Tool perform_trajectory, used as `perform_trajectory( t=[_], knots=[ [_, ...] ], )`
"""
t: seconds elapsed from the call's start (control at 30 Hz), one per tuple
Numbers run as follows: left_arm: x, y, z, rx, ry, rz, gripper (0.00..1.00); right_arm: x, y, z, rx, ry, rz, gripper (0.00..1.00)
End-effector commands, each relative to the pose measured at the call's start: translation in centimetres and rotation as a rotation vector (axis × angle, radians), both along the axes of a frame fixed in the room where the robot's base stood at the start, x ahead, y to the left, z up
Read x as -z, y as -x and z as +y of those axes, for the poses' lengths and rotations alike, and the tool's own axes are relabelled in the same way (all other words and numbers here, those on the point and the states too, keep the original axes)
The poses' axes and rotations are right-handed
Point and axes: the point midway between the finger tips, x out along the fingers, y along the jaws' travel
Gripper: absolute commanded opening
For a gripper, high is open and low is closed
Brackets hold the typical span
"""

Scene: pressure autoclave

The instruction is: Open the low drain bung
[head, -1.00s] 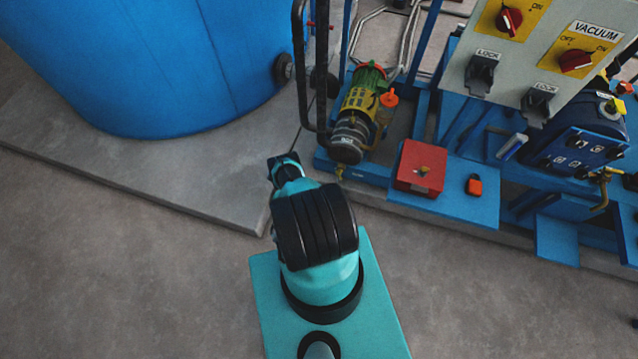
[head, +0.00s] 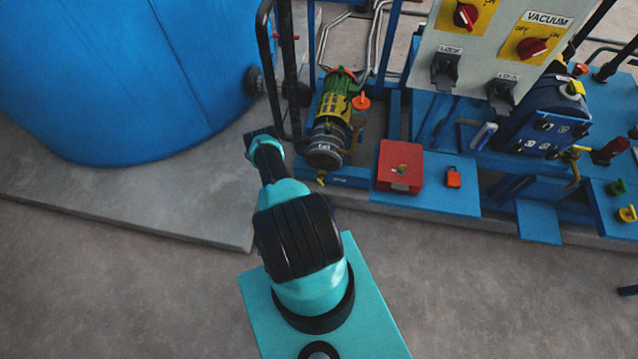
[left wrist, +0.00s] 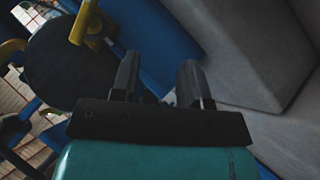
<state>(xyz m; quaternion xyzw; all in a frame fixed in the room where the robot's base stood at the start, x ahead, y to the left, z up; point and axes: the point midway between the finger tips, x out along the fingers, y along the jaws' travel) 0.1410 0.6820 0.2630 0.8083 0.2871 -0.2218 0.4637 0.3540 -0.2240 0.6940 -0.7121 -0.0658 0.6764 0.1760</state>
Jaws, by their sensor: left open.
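My left gripper shows in the left wrist view (left wrist: 158,82) with its two dark fingers apart and nothing between them. In the head view its dark end is beside the lower end of the green and yellow pump (head: 335,120), to its left. A small brass-yellow fitting (head: 321,178) hangs low at the pump's round grey end; I cannot tell for sure that it is the drain bung. In the left wrist view a yellow fitting (left wrist: 88,25) stands out at a dark round face (left wrist: 70,70), beyond the fingers and apart from them. My right gripper is not in view.
A blue tank (head: 130,80) stands at the left on a concrete slab. Black upright pipes (head: 290,70) rise close behind the gripper. A red box (head: 400,165), an orange padlock (head: 453,177) and a vacuum switch panel (head: 480,45) are to the right. The front floor is clear.

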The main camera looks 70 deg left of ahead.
Motion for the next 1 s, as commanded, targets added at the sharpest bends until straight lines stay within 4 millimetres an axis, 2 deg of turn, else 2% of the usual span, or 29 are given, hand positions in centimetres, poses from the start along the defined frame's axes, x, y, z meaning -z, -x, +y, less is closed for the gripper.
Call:
perform_trajectory(
  t=[0.03, 0.23, 0.5, 0.67, 1.0],
  knots=[
    [-1.4, -0.5, 0.3, 0.012, 0.003, 0.025, 0.41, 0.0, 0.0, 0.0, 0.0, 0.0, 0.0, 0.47],
    [-6.3, -1.7, -0.3, 0.068, 0.021, 0.135, 0.41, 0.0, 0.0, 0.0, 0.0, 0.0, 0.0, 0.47],
    [-13.0, -2.3, -2.9, 0.155, 0.056, 0.264, 0.41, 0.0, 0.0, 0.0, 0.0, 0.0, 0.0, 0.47],
    [-14.6, -2.3, -3.8, 0.179, 0.067, 0.295, 0.41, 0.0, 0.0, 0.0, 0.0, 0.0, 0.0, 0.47],
    [-14.6, -2.3, -3.9, 0.181, 0.067, 0.297, 0.41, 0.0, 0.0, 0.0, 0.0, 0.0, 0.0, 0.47]
  ],
)
